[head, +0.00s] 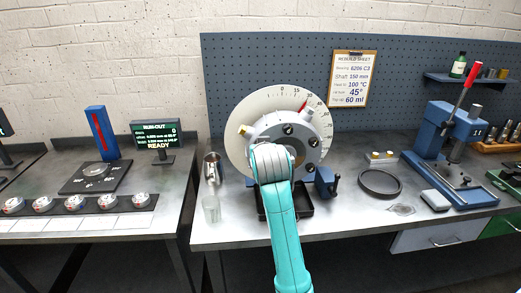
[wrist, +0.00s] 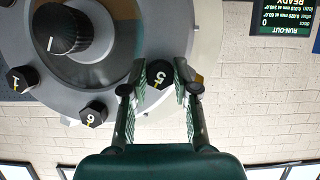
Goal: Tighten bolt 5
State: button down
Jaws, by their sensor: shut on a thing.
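The rotor (head: 262,132), a round grey housing with dark bolts, stands in front of a pale dial plate on the bench. Bolt 5 (wrist: 160,74), a black head with a yellow mark, sits on the rotor's rim in the wrist view. My gripper (wrist: 159,80) has its two fingers on either side of this bolt head and is shut on it. Bolt 6 (wrist: 93,114) and another bolt (wrist: 20,79) sit beside it along the rim. A large black knob (wrist: 62,30) is at the hub. In the head view my wrist hides my gripper and bolt 5.
A metal cup (head: 212,167) and a glass beaker (head: 211,209) stand left of the rotor. A black ring (head: 380,183) and a blue press (head: 446,150) are on the right. A run-out display (head: 157,138) reads READY. A row of round dials (head: 74,203) lies on the left table.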

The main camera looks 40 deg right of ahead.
dwell(0.4)
jog(key=c, duration=0.9)
grip_release()
jog(key=v, duration=1.2)
jog(key=shift+f, duration=0.1)
